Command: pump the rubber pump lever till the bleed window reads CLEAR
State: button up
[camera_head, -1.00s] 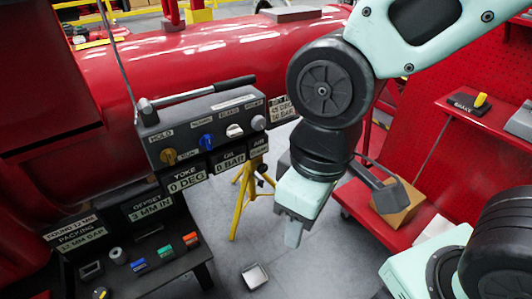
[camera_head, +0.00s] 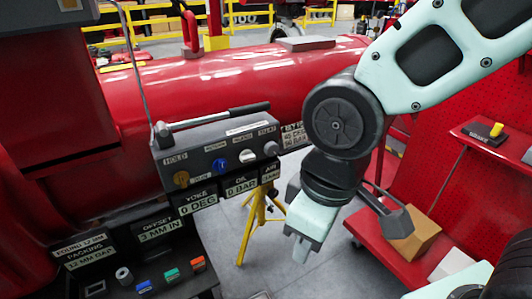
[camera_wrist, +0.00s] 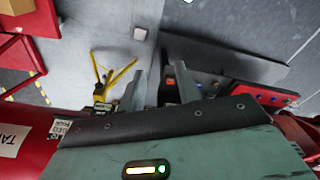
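The pump lever (camera_head: 248,109) is a thin metal bar with a black rubber grip, lying nearly flat along the top of the dark control box (camera_head: 222,152), its pivot at the box's left end. The box carries a yellow knob, a blue knob, a white one and a grey one. Plates below read YOKE 0 DEG and 0 BAR. I cannot make out a bleed window reading. My gripper (camera_head: 301,250) hangs right of and below the box, pointing down, apart from the lever. In the wrist view, my gripper's fingers (camera_wrist: 159,88) are spread with nothing between them.
A large red cylinder (camera_head: 240,75) lies behind the box. A yellow stand (camera_head: 256,222) is under it. A red shelf cart (camera_head: 395,265) with a cardboard box (camera_head: 415,238) stands at right. A dark bench (camera_head: 165,285) with small coloured blocks is at lower left.

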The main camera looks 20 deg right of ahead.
jog(key=w+d+f+n+t+y, duration=0.1)
jog(key=w+n+t, duration=0.1)
jog(key=w, duration=0.6)
jog(key=w+d+f+n+t+y, duration=0.1)
jog(key=w+d+n+t, duration=0.15)
jog(key=w, duration=0.55)
jog(key=n+t+y, duration=0.7)
jog(key=n, duration=0.4)
send_near(255, 110)
jog(key=p+x, duration=0.3)
jog(key=x, duration=0.7)
jog(key=shift+c, duration=0.3)
